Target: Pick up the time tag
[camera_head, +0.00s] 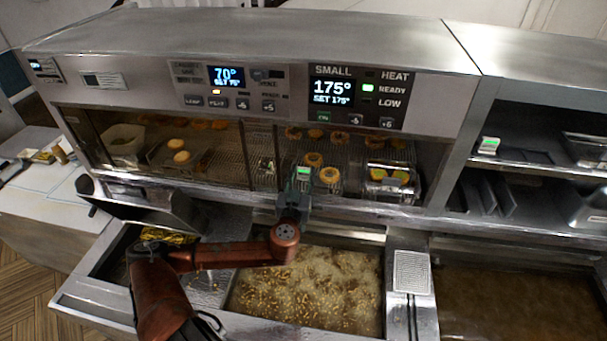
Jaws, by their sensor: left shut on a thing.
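A small time tag (304,172) with a lit green display shows at the tip of my left gripper (301,186), in front of the lower front of the warming cabinet. My left gripper is shut on this tag; the fingers are small and partly hidden by the wrist. A similar tag (489,146) with a green display stands on the shelf at the right. My right gripper is not in view.
Round fried pieces (329,175) lie on racks inside the cabinet (250,60) behind the tag. Below my left arm is a fryer vat (330,300) of bubbling oil. A second, darker vat (510,300) lies to the right. A white counter (40,200) is at the left.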

